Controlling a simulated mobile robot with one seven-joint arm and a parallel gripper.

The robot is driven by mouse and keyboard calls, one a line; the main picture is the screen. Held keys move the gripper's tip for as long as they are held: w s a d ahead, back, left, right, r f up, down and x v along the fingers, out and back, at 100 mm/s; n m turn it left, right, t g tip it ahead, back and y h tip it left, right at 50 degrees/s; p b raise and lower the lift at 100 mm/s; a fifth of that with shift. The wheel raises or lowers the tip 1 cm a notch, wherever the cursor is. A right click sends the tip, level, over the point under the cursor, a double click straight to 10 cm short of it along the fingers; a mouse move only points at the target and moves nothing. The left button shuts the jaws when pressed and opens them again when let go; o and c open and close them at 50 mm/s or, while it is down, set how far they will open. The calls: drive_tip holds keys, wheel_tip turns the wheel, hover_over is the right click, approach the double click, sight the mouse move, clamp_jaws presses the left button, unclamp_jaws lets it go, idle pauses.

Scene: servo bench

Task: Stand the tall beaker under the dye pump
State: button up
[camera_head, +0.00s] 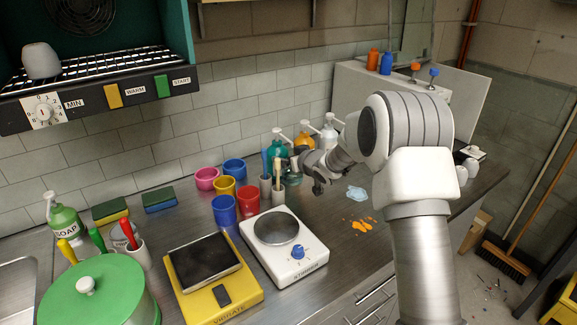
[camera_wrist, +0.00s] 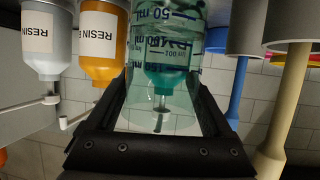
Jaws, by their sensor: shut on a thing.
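My gripper (camera_head: 308,172) is shut on the tall beaker, a clear glass vessel with ml marks, held between the two dark fingers in the wrist view (camera_wrist: 172,95). The beaker (camera_wrist: 140,108) shows in the head view only as a small greenish patch, mostly hidden by the gripper. The wrist picture is upside down, and the beaker looks upright in it. The teal dye pump (camera_head: 276,148) stands against the wall behind my gripper. Its bottle (camera_wrist: 166,78) and nozzle show through the beaker's glass. I cannot tell the gap between beaker and bench.
An orange resin pump (camera_head: 303,139) and a white one (camera_head: 329,136) stand right of the dye pump. Holders with brush handles (camera_head: 277,190) stand close left of my gripper. Several coloured cups (camera_head: 224,209), a stirrer (camera_head: 286,262) and orange and pale-blue spills (camera_head: 357,193) are nearby.

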drive_tip(key=shift+w+a+f, duration=0.1)
drive_tip(key=shift+f, duration=1.65)
drive_tip(key=shift+f+b, duration=0.1)
drive_tip(key=shift+b, duration=0.2)
drive_tip(key=shift+f, duration=0.15)
drive_tip(key=o, duration=1.4)
drive_tip(key=shift+r, duration=0.3)
drive_tip(key=v, duration=1.2)
